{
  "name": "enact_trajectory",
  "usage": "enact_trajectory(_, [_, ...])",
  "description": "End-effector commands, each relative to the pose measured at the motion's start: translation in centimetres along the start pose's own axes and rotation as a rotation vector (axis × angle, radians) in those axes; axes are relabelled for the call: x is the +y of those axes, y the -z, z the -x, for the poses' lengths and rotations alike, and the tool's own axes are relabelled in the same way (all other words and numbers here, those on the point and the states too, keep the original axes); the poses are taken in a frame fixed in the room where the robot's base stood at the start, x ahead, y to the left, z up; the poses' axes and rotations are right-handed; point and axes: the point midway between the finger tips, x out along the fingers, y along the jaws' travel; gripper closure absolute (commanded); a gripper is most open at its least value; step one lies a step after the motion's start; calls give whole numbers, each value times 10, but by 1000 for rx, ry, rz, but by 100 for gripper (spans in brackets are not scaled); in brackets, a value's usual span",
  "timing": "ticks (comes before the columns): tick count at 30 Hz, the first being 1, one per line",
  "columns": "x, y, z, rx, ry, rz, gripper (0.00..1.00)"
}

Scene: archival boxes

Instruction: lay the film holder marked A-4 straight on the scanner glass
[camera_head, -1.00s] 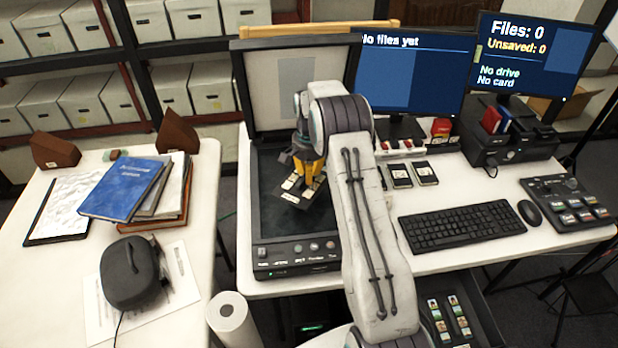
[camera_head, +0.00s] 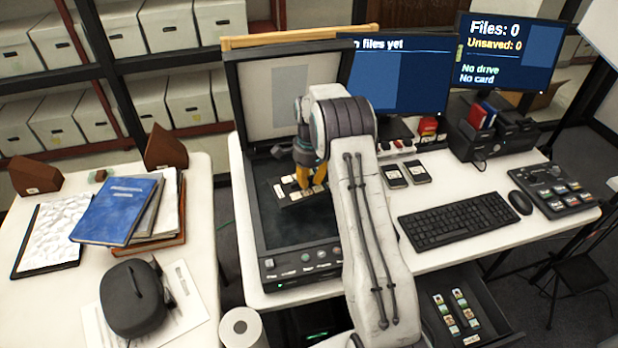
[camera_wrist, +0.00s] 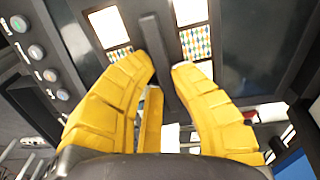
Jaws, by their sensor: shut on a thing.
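My gripper (camera_head: 311,184) has yellow fingers and is shut on a dark film holder (camera_head: 287,196) with light film windows. In the wrist view the fingers (camera_wrist: 165,70) close on a raised dark bar of the holder (camera_wrist: 157,40). Its mark is not readable. The holder is over the dark scanner glass (camera_head: 290,232), towards the back half. I cannot tell whether it touches the glass. My arm hides the right part of the holder and of the glass. The scanner lid (camera_head: 262,100) stands open behind.
A drawer (camera_head: 495,325) with more film strips is open below the desk. Keyboard (camera_head: 462,220), mouse (camera_head: 520,202) and two small dark drives (camera_head: 418,171) lie right of my arm. Blue books (camera_head: 117,210) and a black case (camera_head: 133,298) are on the left table.

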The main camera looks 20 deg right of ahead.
Motion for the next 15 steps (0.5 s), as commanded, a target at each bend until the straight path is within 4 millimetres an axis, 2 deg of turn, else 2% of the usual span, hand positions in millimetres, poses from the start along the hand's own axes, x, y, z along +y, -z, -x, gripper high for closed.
enact_trajectory(6, [2,0,0,0,3,-132,100])
enact_trajectory(15, [2,0,-6,1,5,-173,100])
